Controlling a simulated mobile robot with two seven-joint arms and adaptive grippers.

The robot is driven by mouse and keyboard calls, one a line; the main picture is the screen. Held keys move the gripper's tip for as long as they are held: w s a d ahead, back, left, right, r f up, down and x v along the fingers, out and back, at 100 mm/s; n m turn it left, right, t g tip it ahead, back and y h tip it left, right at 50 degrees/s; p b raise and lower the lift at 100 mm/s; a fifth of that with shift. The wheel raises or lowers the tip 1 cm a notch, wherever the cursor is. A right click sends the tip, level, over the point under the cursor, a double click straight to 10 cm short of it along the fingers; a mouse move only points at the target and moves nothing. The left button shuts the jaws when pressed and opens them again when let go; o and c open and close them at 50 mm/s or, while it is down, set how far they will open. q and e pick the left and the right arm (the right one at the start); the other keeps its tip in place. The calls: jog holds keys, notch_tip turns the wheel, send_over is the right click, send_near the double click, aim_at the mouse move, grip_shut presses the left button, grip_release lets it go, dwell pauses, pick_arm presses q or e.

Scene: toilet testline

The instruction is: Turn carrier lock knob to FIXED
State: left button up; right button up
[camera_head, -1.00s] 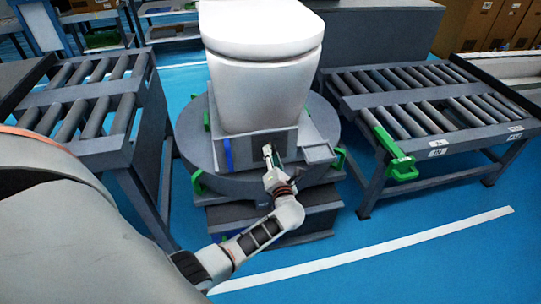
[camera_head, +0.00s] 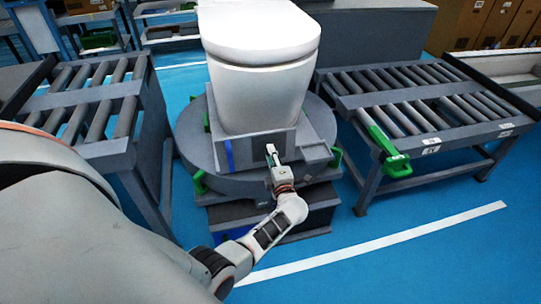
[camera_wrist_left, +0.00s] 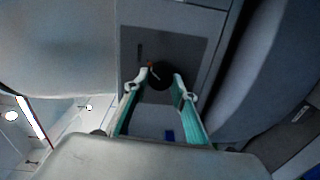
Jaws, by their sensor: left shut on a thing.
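The carrier lock knob shows in the left wrist view as a dark round knob (camera_wrist_left: 161,76) on a grey panel (camera_wrist_left: 188,45), with a small orange mark at its upper left. My left gripper (camera_wrist_left: 161,82) has its two fingertips on either side of the knob and is shut on it. In the head view my left gripper (camera_head: 271,154) reaches the front face of the carrier block (camera_head: 250,152) under the white toilet (camera_head: 262,80). The knob is hidden there by the gripper. I cannot read any label, so the knob's setting is unclear. My right gripper is not in view.
The carrier stands on a round grey turntable (camera_head: 196,155) with green handles (camera_head: 199,182). Roller conveyors stand at left (camera_head: 85,98) and right (camera_head: 425,92). A green lever (camera_head: 391,158) sits on the right conveyor's corner. The blue floor in front is clear.

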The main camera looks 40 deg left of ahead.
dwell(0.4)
pick_arm(q)
jog(key=o, duration=1.1)
jog(key=shift+d, duration=0.1)
jog(key=v, duration=0.7)
jog(key=shift+s+d, duration=0.15)
